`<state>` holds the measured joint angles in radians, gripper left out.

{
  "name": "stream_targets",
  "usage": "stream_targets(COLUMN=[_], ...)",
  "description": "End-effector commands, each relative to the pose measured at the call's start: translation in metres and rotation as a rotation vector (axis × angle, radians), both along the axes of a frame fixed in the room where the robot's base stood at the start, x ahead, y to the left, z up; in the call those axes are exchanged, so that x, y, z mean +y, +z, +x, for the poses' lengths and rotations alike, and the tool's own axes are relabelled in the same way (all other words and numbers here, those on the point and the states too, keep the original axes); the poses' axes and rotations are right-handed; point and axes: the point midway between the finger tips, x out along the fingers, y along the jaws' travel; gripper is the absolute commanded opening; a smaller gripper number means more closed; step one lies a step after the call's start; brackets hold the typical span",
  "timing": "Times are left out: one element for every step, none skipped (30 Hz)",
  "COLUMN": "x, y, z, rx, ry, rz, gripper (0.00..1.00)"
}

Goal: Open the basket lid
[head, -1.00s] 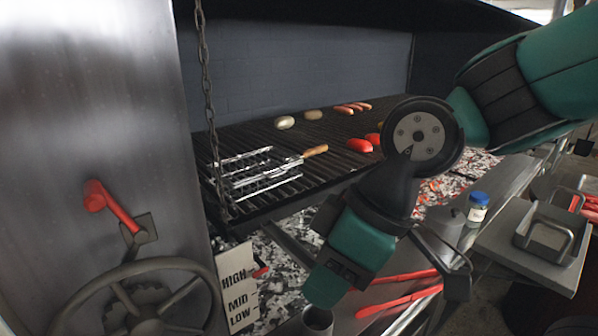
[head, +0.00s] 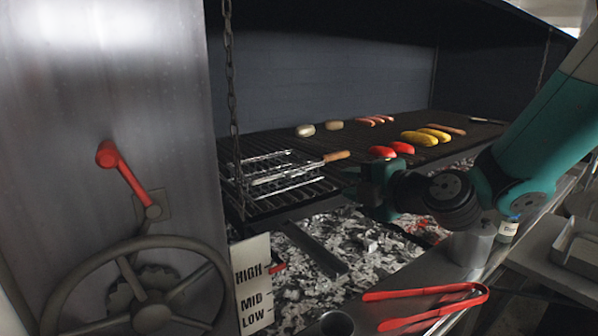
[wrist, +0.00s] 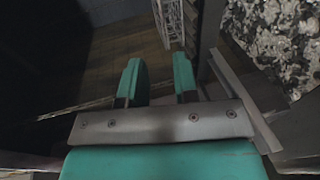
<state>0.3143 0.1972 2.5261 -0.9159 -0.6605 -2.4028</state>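The wire basket (head: 278,170) lies on the grill grate at the left, with its wooden handle (head: 337,156) pointing right. Its lid looks down, lying over the lower wire frame. My gripper (head: 350,180) is just right of the basket, below and near the handle, with its fingers toward the basket. In the wrist view the two teal fingers (wrist: 158,78) are apart with nothing between them. A pale wire lattice (wrist: 171,22), which looks like part of the basket, shows beyond the fingertips. I cannot tell whether the gripper touches the basket.
Sausages, red and yellow peppers (head: 420,138) and potatoes lie on the grate (head: 300,142). Glowing coals (head: 365,245) lie below. A chain (head: 230,90) hangs left of the basket. Red tongs (head: 425,300), a jar (head: 507,230) and a metal cup (head: 335,324) are at the front. A handwheel (head: 150,300) stands left.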

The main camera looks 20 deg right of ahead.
Motion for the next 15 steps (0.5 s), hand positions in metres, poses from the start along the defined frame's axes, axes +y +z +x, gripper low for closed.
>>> stream_targets(x=[0.002, 0.003, 0.005, 0.006, 0.007, 0.009, 0.012, 0.014, 0.018, 0.020, 0.022, 0.025, 0.028, 0.030, 0.033], y=[0.005, 0.005, 0.004, 0.003, 0.002, 0.001, -0.001, -0.002, -0.004, -0.005, -0.006, -0.007, -0.008, -0.010, -0.011], z=[0.004, 0.007, 0.010, 0.012, 0.015, 0.018, 0.025, 0.031, 0.039, 0.044, 0.050, 0.058, 0.063, 0.069, 0.077], rx=[0.007, 0.007, 0.008, 0.009, 0.012, 0.012, 0.010, 0.008, 0.008, 0.008, 0.008, 0.007, 0.007, 0.008, 0.007], ry=[0.002, 0.003, 0.003, 0.001, 0.000, -0.001, 0.002, 0.002, 0.004, 0.003, 0.003, 0.002, 0.003, 0.003, 0.002], rz=[0.003, 0.002, 0.004, 0.003, 0.003, 0.001, 0.001, -0.001, 0.000, -0.001, -0.001, 0.000, 0.000, -0.001, -0.001], gripper=[0.28, 0.28, 0.28, 0.28, 0.28, 0.28, 0.28, 0.28, 0.28, 0.28, 0.28, 0.28, 0.28, 0.28, 0.28])
